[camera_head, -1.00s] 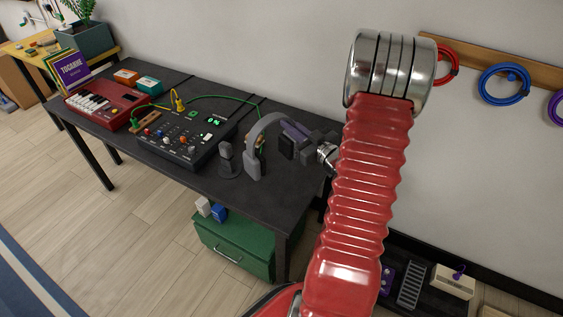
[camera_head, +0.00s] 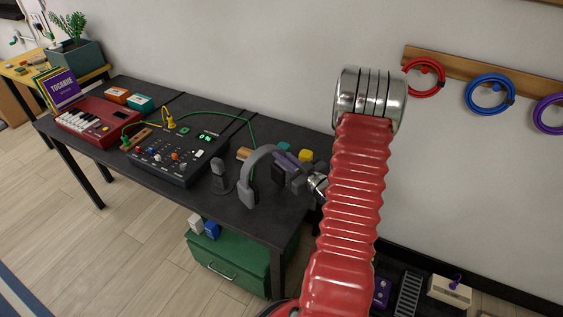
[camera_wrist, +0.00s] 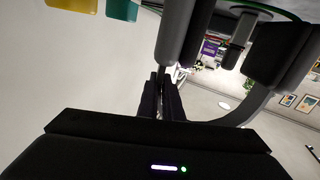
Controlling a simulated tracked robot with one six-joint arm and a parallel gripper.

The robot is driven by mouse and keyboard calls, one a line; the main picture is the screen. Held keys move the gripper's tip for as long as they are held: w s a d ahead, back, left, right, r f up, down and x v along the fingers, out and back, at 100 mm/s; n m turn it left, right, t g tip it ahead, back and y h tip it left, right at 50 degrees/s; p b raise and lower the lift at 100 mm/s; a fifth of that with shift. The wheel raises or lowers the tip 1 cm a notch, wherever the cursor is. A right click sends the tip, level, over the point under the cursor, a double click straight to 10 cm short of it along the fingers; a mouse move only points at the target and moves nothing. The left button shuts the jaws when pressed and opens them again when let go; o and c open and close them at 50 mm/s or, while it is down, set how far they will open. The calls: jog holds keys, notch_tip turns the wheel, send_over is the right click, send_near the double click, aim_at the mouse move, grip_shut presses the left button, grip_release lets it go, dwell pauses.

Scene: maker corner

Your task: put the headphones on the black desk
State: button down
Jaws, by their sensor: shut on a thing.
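The grey headphones (camera_head: 249,170) are at the right end of the black desk (camera_head: 268,222), with the band arching up and one ear cup low at the left. My gripper (camera_head: 290,168) reaches in from the right and is shut on the headphones at the band's right side. In the wrist view the dark ear cups of the headphones (camera_wrist: 181,38) and part of the band fill the upper right, beyond my gripper's fingers (camera_wrist: 161,88). I cannot tell whether the lower ear cup touches the desk. My red arm hides part of the desk's right edge.
A small dark microphone (camera_head: 219,178) stands just left of the headphones. A black mixer (camera_head: 180,158) and a red keyboard (camera_head: 97,122) lie further left. Yellow (camera_head: 305,156) and teal (camera_head: 284,147) items sit behind the headphones. A green drawer box (camera_head: 235,262) is below the desk.

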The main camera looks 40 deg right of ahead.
jog(key=shift+f, duration=1.4)
jog(key=c, duration=1.9)
grip_release()
jog(key=s, duration=1.2)
jog(key=shift+a, duration=0.35)
jog(key=shift+s, duration=0.1)
